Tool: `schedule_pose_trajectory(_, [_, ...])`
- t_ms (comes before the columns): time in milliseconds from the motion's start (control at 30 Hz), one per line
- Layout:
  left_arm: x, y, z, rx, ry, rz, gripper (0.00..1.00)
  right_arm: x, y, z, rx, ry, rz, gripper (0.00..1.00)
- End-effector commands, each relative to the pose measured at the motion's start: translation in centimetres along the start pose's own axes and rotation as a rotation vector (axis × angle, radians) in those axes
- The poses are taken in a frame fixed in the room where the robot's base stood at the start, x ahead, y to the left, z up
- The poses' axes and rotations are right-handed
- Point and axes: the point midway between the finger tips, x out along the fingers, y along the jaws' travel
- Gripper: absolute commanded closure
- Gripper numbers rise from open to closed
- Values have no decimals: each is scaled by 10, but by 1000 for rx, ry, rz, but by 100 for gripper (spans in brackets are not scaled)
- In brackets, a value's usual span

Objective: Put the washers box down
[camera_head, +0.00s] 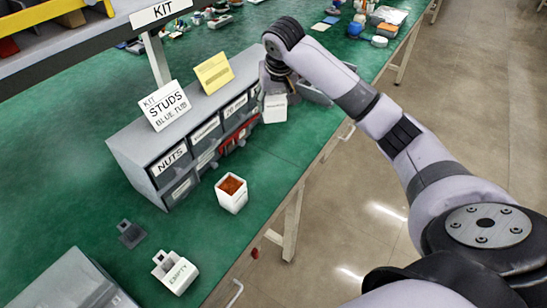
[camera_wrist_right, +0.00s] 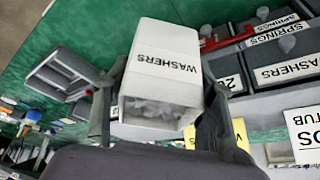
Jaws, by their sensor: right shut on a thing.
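The washers box (camera_head: 274,109) is a small white open-topped box, in front of the far end of the drawer cabinet. In the right wrist view the washers box (camera_wrist_right: 165,60) shows its WASHERS label and small pale pieces inside. My right gripper (camera_wrist_right: 160,105) is shut on it, with a dark finger on each side. In the head view the gripper (camera_head: 275,88) is partly hidden by my own arm and the box. I cannot tell whether the box's bottom touches the green table (camera_head: 290,150). My left gripper is out of view.
The grey drawer cabinet (camera_head: 128,160) stands beside the box, with a red item (camera_head: 233,141) in a drawer. A grey open bin (camera_wrist_right: 62,73) lies beyond the gripper. Green table between is clear.

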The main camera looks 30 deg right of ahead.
Motion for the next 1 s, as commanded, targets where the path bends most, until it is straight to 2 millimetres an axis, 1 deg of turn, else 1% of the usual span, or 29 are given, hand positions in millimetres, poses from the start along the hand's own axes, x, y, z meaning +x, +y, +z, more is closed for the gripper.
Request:
schedule_pose_trajectory(100, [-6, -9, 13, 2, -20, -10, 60, 29, 1, 14, -1, -7, 4, 87])
schedule_pose_trajectory(233, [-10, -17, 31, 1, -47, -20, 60, 61, 1, 28, -2, -6, 3, 87])
schedule_pose_trajectory(300, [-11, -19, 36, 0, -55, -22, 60, 78, 1, 35, -2, -6, 2, 87])
schedule_pose_trajectory(400, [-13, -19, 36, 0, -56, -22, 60, 100, 1, 44, -1, -4, 2, 87])
schedule_pose_trajectory(500, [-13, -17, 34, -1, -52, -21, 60, 115, 0, 50, -1, -3, 1, 87])
schedule_pose_trajectory(667, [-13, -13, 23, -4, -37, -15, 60, 127, 0, 54, -1, -1, 0, 87])
schedule_pose_trajectory(800, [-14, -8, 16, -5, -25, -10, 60, 146, 0, 63, -2, -3, 1, 87])
schedule_pose_trajectory(900, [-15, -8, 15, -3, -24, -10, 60, 158, 0, 68, -1, -3, 1, 87])
schedule_pose_trajectory(1000, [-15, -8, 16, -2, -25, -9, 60, 164, 0, 70, -2, 0, 0, 87])
